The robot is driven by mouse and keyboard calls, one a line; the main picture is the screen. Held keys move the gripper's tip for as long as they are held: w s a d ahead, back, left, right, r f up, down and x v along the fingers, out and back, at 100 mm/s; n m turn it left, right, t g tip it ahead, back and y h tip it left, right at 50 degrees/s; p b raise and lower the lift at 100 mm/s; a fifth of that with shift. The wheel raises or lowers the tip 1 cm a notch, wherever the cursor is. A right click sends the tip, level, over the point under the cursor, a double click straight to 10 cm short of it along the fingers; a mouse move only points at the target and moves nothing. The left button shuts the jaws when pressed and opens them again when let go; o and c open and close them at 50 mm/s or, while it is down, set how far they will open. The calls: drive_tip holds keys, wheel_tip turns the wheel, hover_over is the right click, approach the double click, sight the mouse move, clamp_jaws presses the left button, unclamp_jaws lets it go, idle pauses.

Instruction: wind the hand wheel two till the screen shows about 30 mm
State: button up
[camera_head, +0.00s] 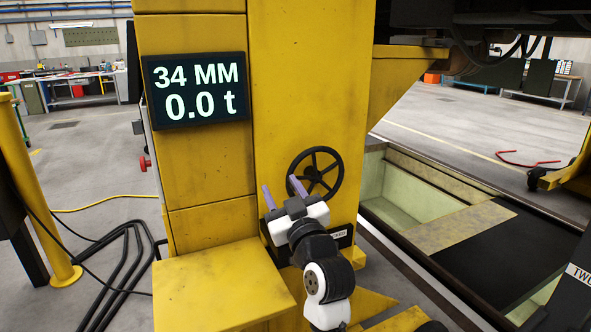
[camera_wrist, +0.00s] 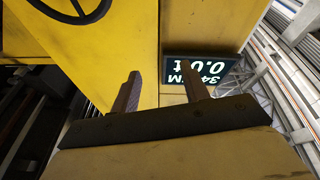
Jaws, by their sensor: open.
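A dark spoked hand wheel (camera_head: 315,173) is on the front of the yellow jack column (camera_head: 300,80). Part of the wheel shows at the upper left of the wrist view (camera_wrist: 72,15). The screen (camera_head: 196,89) on the column reads 34 MM and 0.0 t; it also shows, upside down, in the wrist view (camera_wrist: 199,70). My gripper (camera_head: 280,188) is open and empty, just left of the wheel in the head view. Its two fingers stand apart in the wrist view (camera_wrist: 162,85), with no contact with the wheel seen there. A label plate below the wheel is partly hidden by my arm.
A yellow step-like base (camera_head: 215,285) juts out at the column's foot. A pit (camera_head: 410,195) lies to the right. A plate marked TWO (camera_head: 579,276) is at the right edge. A yellow post (camera_head: 35,190) and dark cables (camera_head: 120,270) are at the left.

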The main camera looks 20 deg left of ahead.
drive_tip(key=w+d+f+g+h+p, duration=0.2)
drive_tip(key=w+d+f+g, duration=0.1)
drive_tip(key=w+d+f, duration=0.3)
drive_tip(key=p+x, duration=0.3)
drive_tip(key=x, duration=0.8)
drive_tip(key=shift+w+a+p, duration=0.2)
drive_tip(key=shift+w+p, duration=0.05)
drive_tip(key=shift+p, duration=0.05)
clamp_jaws()
